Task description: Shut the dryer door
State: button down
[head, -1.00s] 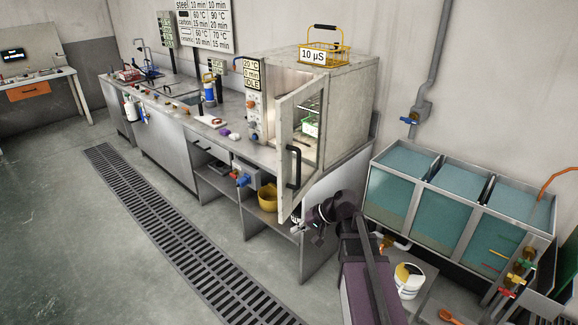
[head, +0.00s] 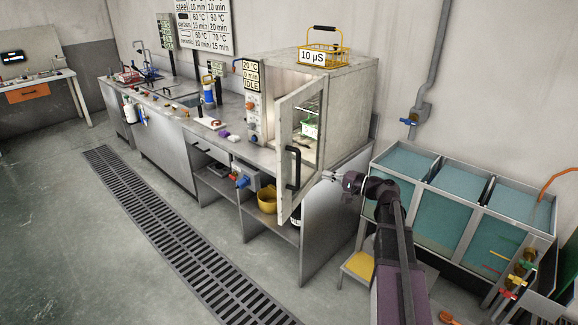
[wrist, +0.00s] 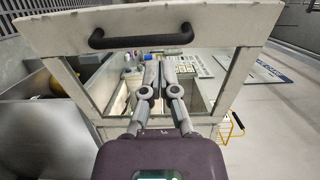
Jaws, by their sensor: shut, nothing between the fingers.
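The dryer (head: 350,105) is a pale metal box on the bench. Its framed door (head: 283,135) with a window stands open towards me, with a black handle (head: 292,168) near its free edge. A green-and-white item (head: 311,129) shows through the window. In the wrist view the closed fingers (wrist: 164,64) lie across the window, with the door frame (wrist: 230,25) and the handle (wrist: 140,36) beyond the tips. I cannot tell whether they touch the door.
A yellow wire basket (head: 323,52) stands on the dryer. A yellow container (head: 267,199) sits on the shelf below. Teal tanks (head: 450,230) stand close to my arm on the right. A yellow-topped stool (head: 362,268) is beneath. The floor on the left is clear.

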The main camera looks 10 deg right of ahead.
aim_at(283, 163)
jog(key=x, duration=1.4)
jog(key=shift+f, duration=0.1)
dwell(0.3)
